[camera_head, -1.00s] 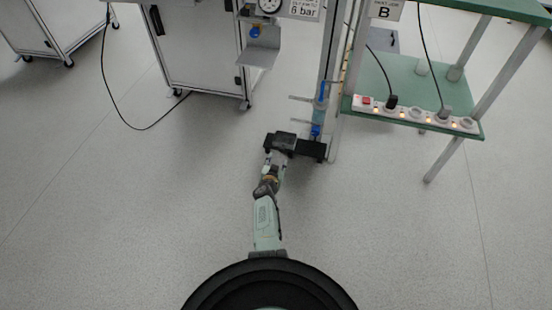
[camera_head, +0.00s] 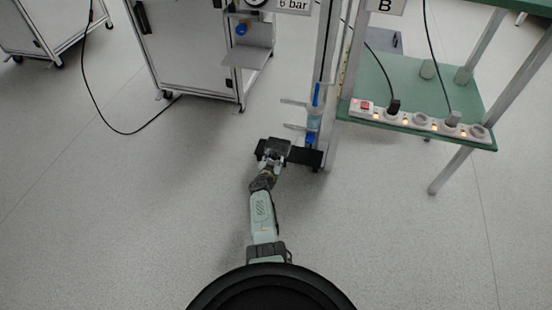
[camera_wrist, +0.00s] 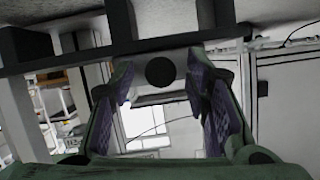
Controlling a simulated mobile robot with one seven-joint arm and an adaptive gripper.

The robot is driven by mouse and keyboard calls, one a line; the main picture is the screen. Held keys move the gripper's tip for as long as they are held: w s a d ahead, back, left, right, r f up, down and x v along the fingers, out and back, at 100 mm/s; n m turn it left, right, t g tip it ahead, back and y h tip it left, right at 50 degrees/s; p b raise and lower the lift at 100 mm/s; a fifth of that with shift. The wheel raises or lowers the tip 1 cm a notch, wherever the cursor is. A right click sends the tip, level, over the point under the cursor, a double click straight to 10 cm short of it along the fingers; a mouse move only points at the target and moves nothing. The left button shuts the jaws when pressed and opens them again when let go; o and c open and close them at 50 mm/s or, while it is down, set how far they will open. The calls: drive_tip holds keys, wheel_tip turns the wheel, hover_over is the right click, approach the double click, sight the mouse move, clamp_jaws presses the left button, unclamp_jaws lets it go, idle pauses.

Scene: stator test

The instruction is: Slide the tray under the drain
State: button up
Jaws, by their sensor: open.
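My gripper (camera_head: 273,149) is beside the foot of the post, at a flat black bar-like piece (camera_head: 304,157). I cannot tell whether this piece is the tray. In the wrist view my gripper (camera_wrist: 165,95) has its two purple-padded fingers apart. A pale block with a round dark spot (camera_wrist: 160,71) shows between them, with clear space at each side. A black bar (camera_wrist: 60,57) crosses behind it. At the cabinet, a small blue-bottomed part (camera_head: 241,29), possibly the drain, hangs above a grey metal plate (camera_head: 246,57). Whether the fingers touch anything is hidden.
A clear bottle with blue ends (camera_head: 314,118) stands on the grey post (camera_head: 328,80), with thin rods sticking out left. A green workbench (camera_head: 420,88) with a power strip (camera_head: 420,121) is at right. A white cabinet (camera_head: 190,50) stands back left.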

drive_tip(key=shift+c, duration=0.5)
clamp_jaws()
idle(0.5)
